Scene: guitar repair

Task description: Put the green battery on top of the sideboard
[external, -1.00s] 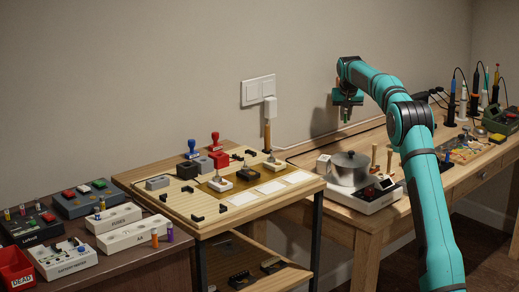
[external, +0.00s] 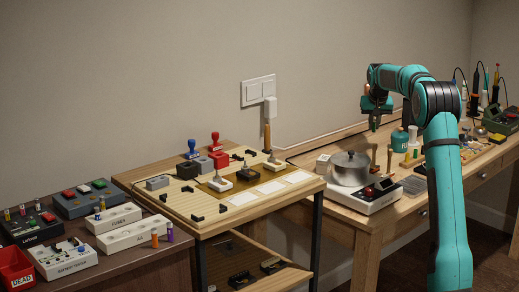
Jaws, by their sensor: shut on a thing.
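My gripper (external: 374,126) is raised above the right-hand workbench, behind the stove with the pot. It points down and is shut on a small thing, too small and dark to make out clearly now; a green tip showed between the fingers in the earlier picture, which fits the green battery. The sideboard (external: 128,268) is the dark brown cabinet at the lower left, far from my gripper. Its top holds an AA holder (external: 138,234), a fuses holder (external: 112,217), a battery tester (external: 66,259) and a red DEAD bin (external: 16,270).
A wooden cart (external: 240,213) with stamps, blocks and white cards stands between sideboard and workbench. A teal bottle (external: 399,141) stands right of my gripper. Bare sideboard top shows near its front edge.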

